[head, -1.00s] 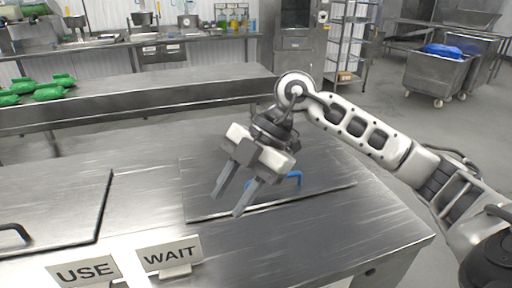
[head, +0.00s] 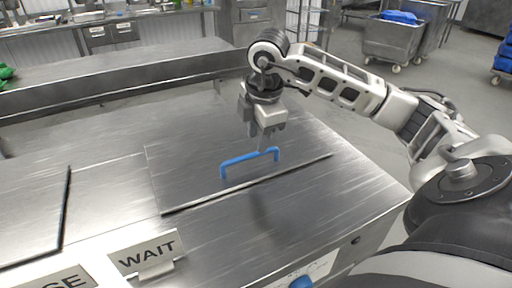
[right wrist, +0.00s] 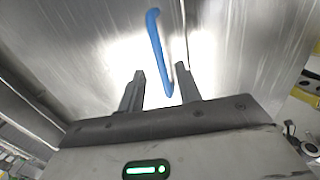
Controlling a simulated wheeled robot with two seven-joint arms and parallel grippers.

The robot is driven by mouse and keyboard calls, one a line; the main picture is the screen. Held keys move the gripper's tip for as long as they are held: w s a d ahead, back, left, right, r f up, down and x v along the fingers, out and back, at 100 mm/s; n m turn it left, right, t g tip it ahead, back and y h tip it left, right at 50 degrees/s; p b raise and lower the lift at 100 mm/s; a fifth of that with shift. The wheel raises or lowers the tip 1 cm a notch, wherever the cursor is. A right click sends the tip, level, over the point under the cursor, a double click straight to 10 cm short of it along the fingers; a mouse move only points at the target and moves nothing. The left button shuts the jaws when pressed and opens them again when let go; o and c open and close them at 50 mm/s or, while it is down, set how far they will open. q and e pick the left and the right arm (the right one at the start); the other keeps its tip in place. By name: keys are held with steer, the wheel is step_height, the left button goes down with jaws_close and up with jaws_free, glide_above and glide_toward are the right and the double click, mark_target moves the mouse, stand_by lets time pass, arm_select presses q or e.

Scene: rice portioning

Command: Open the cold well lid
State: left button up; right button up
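The cold well lid (head: 190,165) is a flat steel panel lying shut on the steel counter, with a dark front edge. A blue bar handle (head: 240,159) stands up near its front edge. My right gripper (head: 260,148) points down just behind the handle, near its right end. In the right wrist view the right gripper (right wrist: 160,85) is open, its two fingers apart, and the blue handle (right wrist: 159,50) runs lengthwise with its near end between or just beyond the fingertips. I cannot tell if they touch. My left gripper is out of view.
A WAIT sign (head: 146,253) and a partly cut-off USE sign (head: 60,280) stand at the counter's front. Another steel lid (head: 30,210) lies at the left. A raised steel shelf (head: 120,85) runs behind. The counter right of the lid is clear.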

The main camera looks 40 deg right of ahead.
mark_target(255, 153)
steer(key=shift+w+d+f, duration=0.1)
steer(key=shift+w+f, duration=0.1)
steer(key=shift+f, duration=0.8)
steer(key=shift+w+f, duration=0.2)
steer(key=shift+f, duration=0.75)
jaws_close()
